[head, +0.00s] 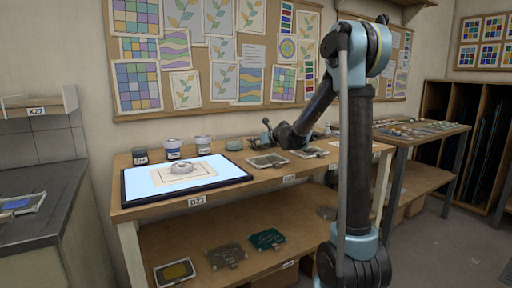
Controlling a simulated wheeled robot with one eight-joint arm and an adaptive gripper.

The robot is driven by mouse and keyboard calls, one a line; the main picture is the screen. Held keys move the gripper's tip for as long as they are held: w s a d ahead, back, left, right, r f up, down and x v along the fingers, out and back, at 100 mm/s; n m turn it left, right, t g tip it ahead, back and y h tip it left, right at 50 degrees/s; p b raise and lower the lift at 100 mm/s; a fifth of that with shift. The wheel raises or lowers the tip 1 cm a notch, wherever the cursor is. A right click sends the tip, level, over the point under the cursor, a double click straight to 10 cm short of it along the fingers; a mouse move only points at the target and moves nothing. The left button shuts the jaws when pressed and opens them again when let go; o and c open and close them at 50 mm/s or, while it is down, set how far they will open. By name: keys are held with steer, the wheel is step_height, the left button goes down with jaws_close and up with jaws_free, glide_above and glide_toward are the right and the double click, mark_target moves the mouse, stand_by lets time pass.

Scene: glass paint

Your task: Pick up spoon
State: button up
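I cannot make out a spoon clearly anywhere in the head view; it may be too small or hidden by my arm. My gripper (266,128) is at the end of my dark arm, above the back of the wooden workbench (135,208), right of the row of jars. It is small and dark here, so I cannot tell whether its fingers are open or shut, or whether it holds anything.
A lit panel (232,171) carries a paper and a pale round object (181,168). Several jars (173,147) stand behind it. A framed glass piece (267,161) lies to the right. A second table (398,137) with small pieces stands further right.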

jaws_close()
steer(key=shift+r, duration=0.1)
stand_by(0.3)
step_height(320, 180, up, 10)
stand_by(0.5)
